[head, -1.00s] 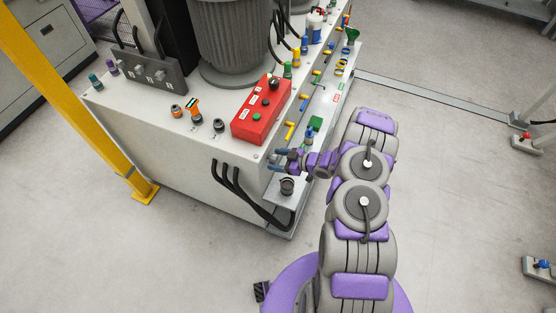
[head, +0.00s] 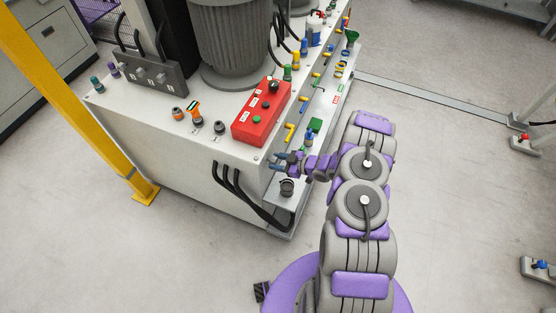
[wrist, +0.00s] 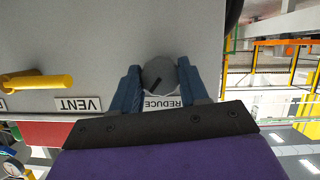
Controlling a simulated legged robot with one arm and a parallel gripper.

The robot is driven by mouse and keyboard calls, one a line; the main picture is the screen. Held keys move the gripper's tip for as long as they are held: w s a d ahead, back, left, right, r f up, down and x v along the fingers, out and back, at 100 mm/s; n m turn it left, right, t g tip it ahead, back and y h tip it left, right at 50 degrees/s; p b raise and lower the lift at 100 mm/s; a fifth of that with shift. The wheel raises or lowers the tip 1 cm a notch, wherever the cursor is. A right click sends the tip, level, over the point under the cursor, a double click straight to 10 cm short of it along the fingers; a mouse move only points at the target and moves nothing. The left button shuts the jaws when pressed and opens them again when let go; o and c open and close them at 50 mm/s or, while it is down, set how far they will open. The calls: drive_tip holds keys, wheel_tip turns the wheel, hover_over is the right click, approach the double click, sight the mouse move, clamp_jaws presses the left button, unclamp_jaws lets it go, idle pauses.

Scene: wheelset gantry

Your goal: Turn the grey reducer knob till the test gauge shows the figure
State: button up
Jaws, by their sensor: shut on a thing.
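The grey reducer knob (wrist: 159,75) shows in the wrist view, round and with a dark pointer mark slanting on its face. It sits on the grey panel above a label that reads REDUCE, partly covered. My gripper (wrist: 162,82) has one blue finger on each side of the knob and is shut on it. In the head view my gripper (head: 281,160) reaches the cabinet's right side near its front corner, and the knob is hidden or too small to tell there. I cannot make out the test gauge's reading in either view.
In the wrist view a yellow handle (wrist: 38,83) stands left of the knob, by a VENT label (wrist: 78,104). In the head view a red control box (head: 261,112) sits on the cabinet top, and a black-topped part (head: 287,187) stands on a ledge below my gripper.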

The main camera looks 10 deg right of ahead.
idle(0.4)
drive_tip(key=o, duration=1)
drive_tip(key=shift+o, duration=0.2)
drive_tip(key=p+v, duration=0.3)
drive_tip(key=v, duration=1.4)
drive_tip(key=shift+s, duration=0.2)
drive_tip(key=shift+w+r, duration=0.1)
